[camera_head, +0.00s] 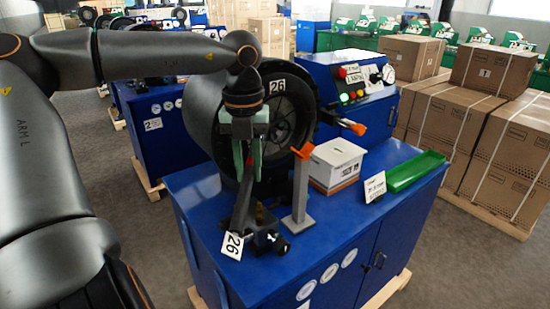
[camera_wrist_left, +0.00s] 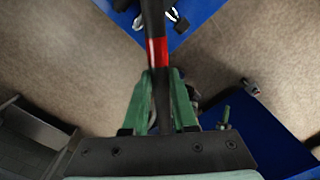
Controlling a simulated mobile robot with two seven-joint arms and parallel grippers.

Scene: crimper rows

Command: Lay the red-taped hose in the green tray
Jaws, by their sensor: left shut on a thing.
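My left gripper (camera_head: 250,160) is above the front left part of the blue cabinet top, its green fingers pointing down. In the left wrist view the left gripper (camera_wrist_left: 160,76) is shut on the black hose with the red tape (camera_wrist_left: 157,50). The red band shows just beyond the fingertips, and the hose runs on out at the top of that view. The green tray (camera_head: 430,160) lies at the right end of the cabinet top and looks empty. My right gripper is not in view.
A black reel-like drum (camera_head: 290,105) stands behind the gripper. A grey post with an orange top (camera_head: 301,190) and a white box (camera_head: 336,160) stand between gripper and tray. A small sign (camera_head: 375,187) stands left of the tray.

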